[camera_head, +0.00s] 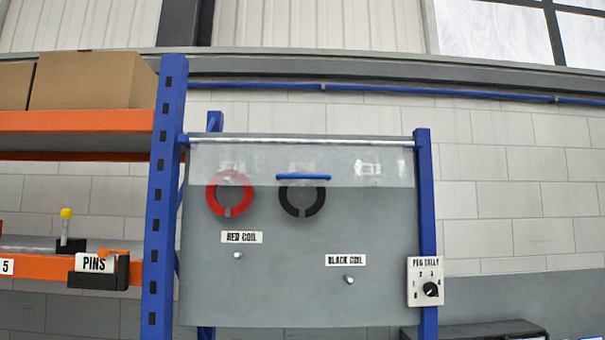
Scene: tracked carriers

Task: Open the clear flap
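The clear flap (345,172) hangs from a metal rod along the top of a grey panel (290,290). It hangs down over the upper part of the panel and looks closed. A blue handle bar (303,177) runs along its lower middle. Behind the flap's lower edge are a red coil (212,199) and a black coil (289,203), their lower parts showing below it. Labels behind the flap are too blurred to read. My gripper does not show in this view.
Below are a "RED COIL" label with a peg (238,255) and a "BLACK COIL" label with a peg (349,279). A "PEG TALLY" dial (430,290) sits on the right blue post. An orange shelf with boxes (92,80) and a PINS holder (98,268) stands left.

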